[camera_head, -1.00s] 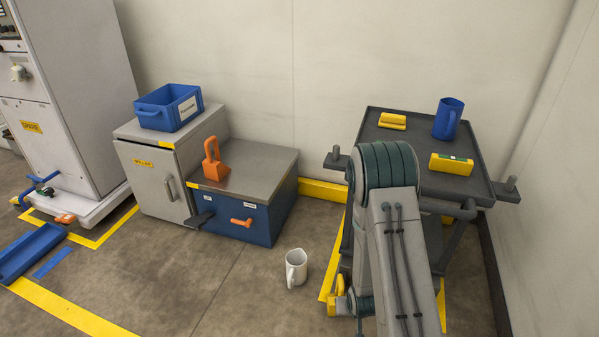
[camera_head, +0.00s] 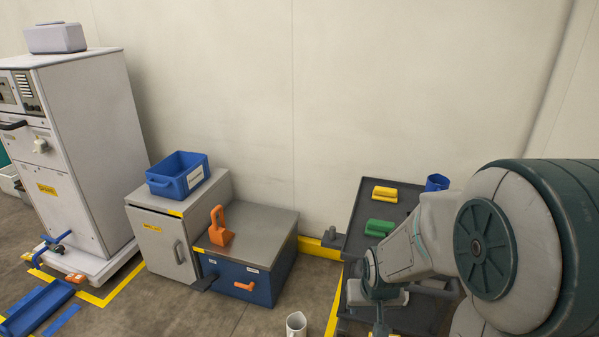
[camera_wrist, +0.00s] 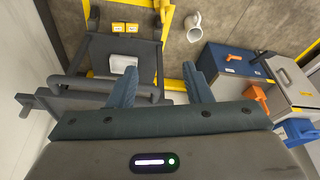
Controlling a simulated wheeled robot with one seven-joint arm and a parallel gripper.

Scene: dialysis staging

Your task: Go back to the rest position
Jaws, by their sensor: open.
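My gripper (camera_wrist: 159,70) is open in the wrist view, its two dark blue-grey fingers apart with nothing between them. In the head view my arm reaches in from the right across the cart, and its hand end (camera_head: 380,318) points down at the bottom edge, with the fingertips cut off. The grey cart (camera_head: 352,235) stands partly hidden behind my arm. On its top lie a yellow block (camera_head: 385,191) and a green block (camera_head: 380,228), and a blue mug (camera_head: 437,181) shows partly.
A white mug (camera_head: 296,324) stands on the floor left of the cart. A blue chest (camera_head: 235,277) with an orange-handled piece (camera_head: 220,227) on its lid stands beside a grey cabinet (camera_head: 160,243) carrying a blue bin (camera_head: 178,175). A tall white machine (camera_head: 90,150) stands at far left.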

